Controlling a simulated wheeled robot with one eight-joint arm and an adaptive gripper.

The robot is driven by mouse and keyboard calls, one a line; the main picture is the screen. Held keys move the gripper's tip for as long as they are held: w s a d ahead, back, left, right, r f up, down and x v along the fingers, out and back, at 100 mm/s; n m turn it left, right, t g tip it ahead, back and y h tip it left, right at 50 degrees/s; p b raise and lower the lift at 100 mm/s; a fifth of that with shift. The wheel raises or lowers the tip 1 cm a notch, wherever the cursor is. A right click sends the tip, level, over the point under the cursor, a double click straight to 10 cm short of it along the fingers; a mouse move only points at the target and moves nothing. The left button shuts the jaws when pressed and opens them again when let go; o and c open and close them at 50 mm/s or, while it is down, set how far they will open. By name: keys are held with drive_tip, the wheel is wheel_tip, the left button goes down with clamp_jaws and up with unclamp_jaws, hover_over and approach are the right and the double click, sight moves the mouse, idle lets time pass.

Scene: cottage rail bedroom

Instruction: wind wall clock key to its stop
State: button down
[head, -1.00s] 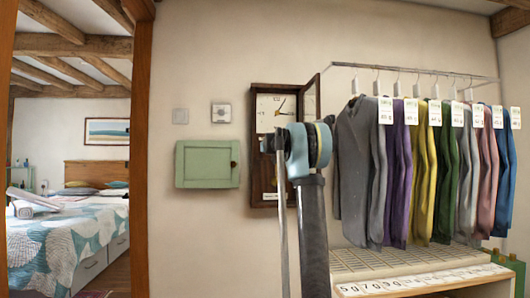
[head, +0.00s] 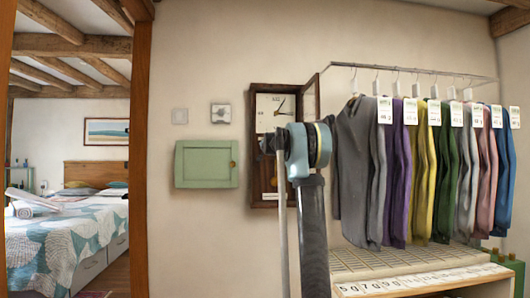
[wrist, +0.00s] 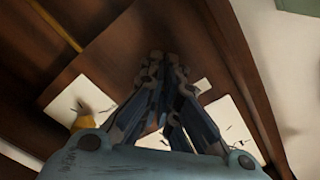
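The wall clock (head: 264,104) has a dark wood case and a pale dial and hangs on the cream wall. Its glazed door (head: 312,97) stands open to the right. My arm covers its right and lower parts in the head view. In the wrist view, pale dial pieces (wrist: 74,102) and brown wood lie around and behind my gripper (wrist: 164,62). Its two dark fingers converge, with their tips close together in front of the wood. I cannot make out the key, and whether anything thin is between the fingertips is hidden.
A green wall cabinet (head: 206,164) hangs left of the clock, below a small wall plate (head: 221,113). Close on the right, a rail (head: 410,70) holds several tagged garments above a slatted bench (head: 400,258). A doorway on the left opens to a bed (head: 70,235).

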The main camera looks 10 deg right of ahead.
drive_tip(key=m, duration=0.4)
drive_tip(key=shift+a+f+m, duration=0.15)
drive_tip(key=shift+a+m, duration=0.05)
drive_tip(key=shift+m, duration=0.1)
drive_tip(key=m, duration=0.3)
drive_tip(key=shift+a+m, duration=0.1)
drive_tip(key=shift+m, duration=0.3)
drive_tip(key=m, duration=0.3)
drive_tip(key=shift+m, duration=0.3)
drive_tip(key=m, duration=0.8)
drive_tip(key=shift+d+m, duration=0.2)
drive_tip(key=shift+m, duration=2.1)
drive_tip(key=shift+s, duration=0.1)
